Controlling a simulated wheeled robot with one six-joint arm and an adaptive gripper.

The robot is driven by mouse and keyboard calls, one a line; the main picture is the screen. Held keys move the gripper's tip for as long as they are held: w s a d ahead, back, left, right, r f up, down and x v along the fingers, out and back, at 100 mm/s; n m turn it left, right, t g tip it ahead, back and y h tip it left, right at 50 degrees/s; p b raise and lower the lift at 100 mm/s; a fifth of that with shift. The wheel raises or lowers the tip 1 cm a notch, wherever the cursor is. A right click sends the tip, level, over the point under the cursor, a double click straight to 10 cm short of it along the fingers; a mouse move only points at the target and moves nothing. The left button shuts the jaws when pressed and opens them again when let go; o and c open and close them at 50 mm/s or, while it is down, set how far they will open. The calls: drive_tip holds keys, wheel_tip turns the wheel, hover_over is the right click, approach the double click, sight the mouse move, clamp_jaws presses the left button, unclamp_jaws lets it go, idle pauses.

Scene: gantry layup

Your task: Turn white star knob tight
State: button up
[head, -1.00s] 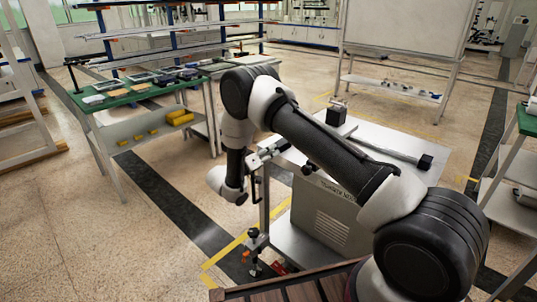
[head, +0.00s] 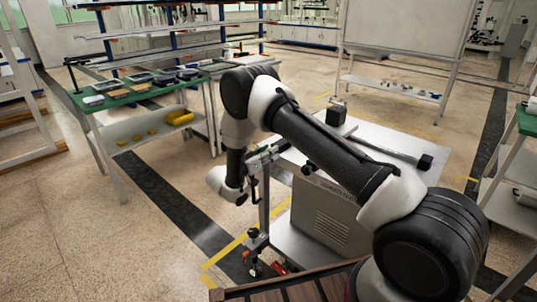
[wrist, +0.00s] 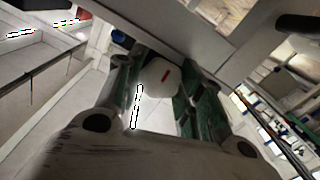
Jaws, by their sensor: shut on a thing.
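The white star knob (wrist: 158,80) is in the middle of the wrist view, a pale rounded piece with a short red mark on its face. My gripper (wrist: 163,86) has its dark green-padded fingers on both sides of the knob and is shut on it. The fingers cover the knob's sides, so its lobes cannot be made out. In the head view my arm reaches down to the bar on the left of a grey machine (head: 325,215). The knob cannot be made out there.
A clamp stand with a red part (head: 258,240) stands low in front of the machine. A green-topped bench (head: 140,93) is at the left. A white board on a wheeled frame (head: 400,30) stands behind. Open floor lies at the left.

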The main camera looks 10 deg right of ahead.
drive_tip(key=shift+f, duration=0.15)
drive_tip(key=o, duration=1)
drive_tip(key=v, duration=1.2)
